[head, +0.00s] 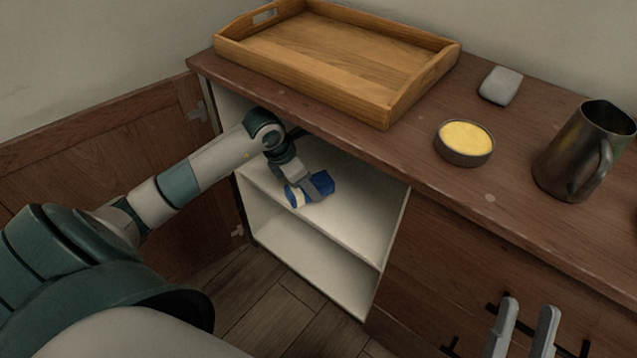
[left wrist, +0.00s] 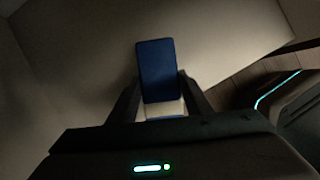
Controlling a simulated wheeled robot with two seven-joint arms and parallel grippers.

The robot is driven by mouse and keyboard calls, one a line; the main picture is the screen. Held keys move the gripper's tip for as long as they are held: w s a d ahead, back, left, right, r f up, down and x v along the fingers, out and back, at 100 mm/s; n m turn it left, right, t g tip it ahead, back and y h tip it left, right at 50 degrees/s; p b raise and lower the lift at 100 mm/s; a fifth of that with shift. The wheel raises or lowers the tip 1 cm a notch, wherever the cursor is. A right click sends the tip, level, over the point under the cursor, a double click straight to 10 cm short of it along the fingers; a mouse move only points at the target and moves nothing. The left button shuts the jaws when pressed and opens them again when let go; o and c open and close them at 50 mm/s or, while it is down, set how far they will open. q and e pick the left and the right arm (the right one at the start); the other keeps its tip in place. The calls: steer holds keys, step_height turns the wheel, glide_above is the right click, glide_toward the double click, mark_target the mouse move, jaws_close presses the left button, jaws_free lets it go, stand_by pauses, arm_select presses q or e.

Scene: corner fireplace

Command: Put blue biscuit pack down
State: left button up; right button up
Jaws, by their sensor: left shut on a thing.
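The blue biscuit pack (head: 323,182) is inside the open cabinet, at the upper shelf (head: 355,226). My left gripper (head: 309,189) reaches into the cabinet and is shut on the pack. In the left wrist view the blue pack (left wrist: 156,70) stands out between the two dark fingers (left wrist: 160,88), with a pale band at its near end. I cannot tell whether the pack touches the shelf. My right gripper (head: 526,322) is at the lower right, in front of the drawers, with its fingers apart and nothing between them.
The cabinet door (head: 100,150) stands open at the left. On the countertop (head: 400,155) are a wooden tray (head: 330,50), a grey block (head: 501,85), a round tin with yellow contents (head: 465,141) and a metal jug (head: 580,150). The shelf right of the pack is clear.

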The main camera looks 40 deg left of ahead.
mark_target(319, 180)
arm_select(q)
steer(key=shift+w+d, duration=0.15)
steer(key=shift+w, duration=0.15)
steer(key=shift+w+d+f+b, duration=0.15)
steer(key=shift+w+d, duration=0.2)
steer(key=shift+w, duration=0.3)
steer(key=shift+w+d+f+b, duration=0.15)
steer(key=shift+w+d, duration=0.2)
steer(key=shift+w, duration=0.25)
steer(key=shift+s+a+f, duration=0.1)
steer(key=shift+f, duration=0.4)
arm_select(e)
steer(key=shift+d+r+t, duration=0.5)
steer(key=shift+r+t, duration=0.1)
steer(key=shift+r, duration=0.3)
steer(key=shift+f, duration=0.1)
arm_select(q)
steer(key=o, duration=1.2)
steer(key=shift+c, duration=0.2)
